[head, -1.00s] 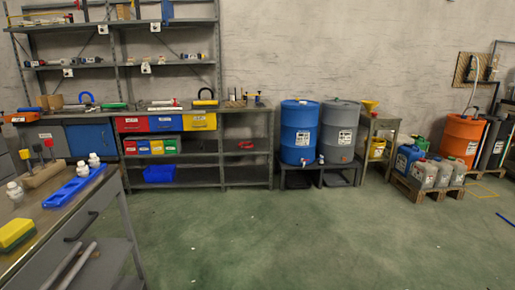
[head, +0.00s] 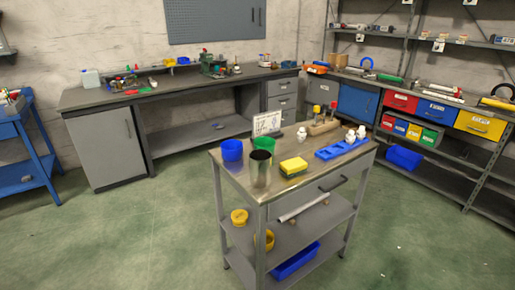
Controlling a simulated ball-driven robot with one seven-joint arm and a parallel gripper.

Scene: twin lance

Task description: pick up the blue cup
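A yellow and green sponge (head: 293,167) lies to the right of the metallic cup. My gripper does not show in the head view.
A blue tray (head: 342,149), small white bottles and a wooden block with coloured knobs (head: 323,122) are also on the cart top. A long workbench (head: 180,87) stands behind, shelving at right. Green floor is clear left of the cart.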

